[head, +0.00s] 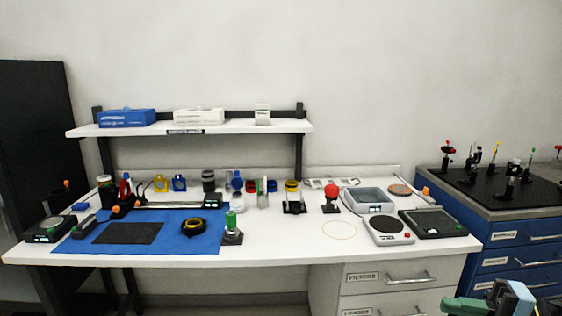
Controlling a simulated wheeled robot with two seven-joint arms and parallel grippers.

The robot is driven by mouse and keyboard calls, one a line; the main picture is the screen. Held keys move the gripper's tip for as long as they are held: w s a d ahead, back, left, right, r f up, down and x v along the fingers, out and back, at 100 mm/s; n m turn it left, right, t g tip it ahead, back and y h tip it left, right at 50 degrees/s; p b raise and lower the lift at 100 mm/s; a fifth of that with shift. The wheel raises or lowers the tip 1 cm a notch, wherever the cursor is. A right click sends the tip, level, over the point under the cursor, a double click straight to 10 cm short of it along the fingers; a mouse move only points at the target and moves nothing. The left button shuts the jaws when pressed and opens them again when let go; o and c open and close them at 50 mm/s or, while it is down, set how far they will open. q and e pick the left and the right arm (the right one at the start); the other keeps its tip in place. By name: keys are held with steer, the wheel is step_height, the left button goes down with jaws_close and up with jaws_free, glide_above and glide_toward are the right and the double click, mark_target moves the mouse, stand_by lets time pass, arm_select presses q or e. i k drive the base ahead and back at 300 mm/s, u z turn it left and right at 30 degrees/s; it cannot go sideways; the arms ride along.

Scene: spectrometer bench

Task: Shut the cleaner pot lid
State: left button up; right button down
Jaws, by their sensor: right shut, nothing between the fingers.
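I cannot tell for sure which item is the cleaner pot. No open, hinged lid can be made out at this size. A dark round jar (208,181) stands at the back of the white bench, below the shelf. A yellow-topped piece (293,197) with a dark base stands right of the bench's middle. My right gripper (452,304) is at the bottom right corner, partly cut off by the frame, in front of the bench and blue cabinet. It is shut and empty, well apart from the bench items. My left gripper is out of view.
The white bench (285,235) has free room at its front middle. A blue mat (185,243) with optics lies left. A grey tub (369,204), a scale (388,230) and a dark flat device (433,223) crowd the right. A blue drawer cabinet (505,235) stands beyond.

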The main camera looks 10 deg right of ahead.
mark_target(237, 181)
steer(key=i, duration=2.2)
steer(key=u, duration=1.15)
